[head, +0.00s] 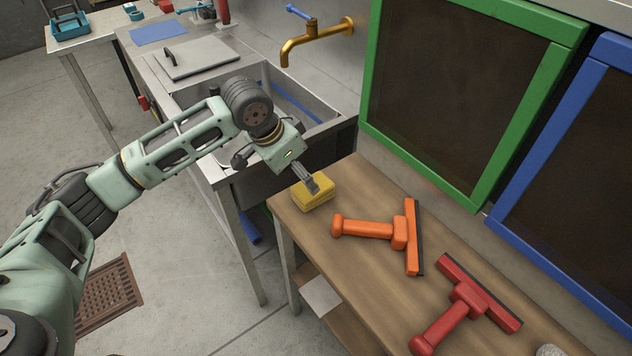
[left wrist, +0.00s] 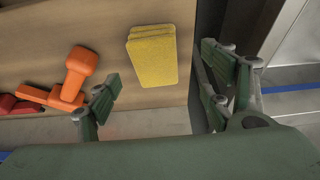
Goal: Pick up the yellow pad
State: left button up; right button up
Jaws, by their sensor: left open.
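The yellow pad (head: 313,196) lies flat on the wooden table, near the corner beside the sink. I cannot tell the exact height of the fingertips over the pad. My right gripper is not in view.
An orange squeegee (head: 368,229) and a red squeegee (head: 462,302) lie on the wooden table (head: 372,290) to the right of the pad. The sink (head: 318,140) with a brass tap (head: 318,32) is behind the gripper. Green (head: 375,60) and blue (head: 560,145) frames stand along the back.

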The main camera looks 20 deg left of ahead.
aim_at(306, 188)
pick_arm(q)
jog(key=f, duration=0.1)
jog(key=d+f, duration=0.1)
jog(key=f, duration=0.1)
jog(key=shift+s, duration=0.15)
jog(key=x, duration=0.2)
jog(key=shift+f+p, duration=0.25)
jog(key=shift+p, duration=0.05)
jog(key=shift+w+f, duration=0.25)
jog(key=shift+f, duration=0.1)
jog(key=c, duration=1.1)
jog(key=shift+c, duration=0.6)
jog(key=shift+r, duration=0.3)
notch_tip(306, 188, up, 3)
jog(key=shift+w+r, duration=0.1)
jog(key=shift+r, duration=0.05)
jog(key=s+d+r+b, duration=0.1)
jog(key=s+d+r, duration=0.3)
jog(key=d+r, duration=0.3)
jog(key=d, duration=0.4)
jog(key=shift+s, duration=0.25)
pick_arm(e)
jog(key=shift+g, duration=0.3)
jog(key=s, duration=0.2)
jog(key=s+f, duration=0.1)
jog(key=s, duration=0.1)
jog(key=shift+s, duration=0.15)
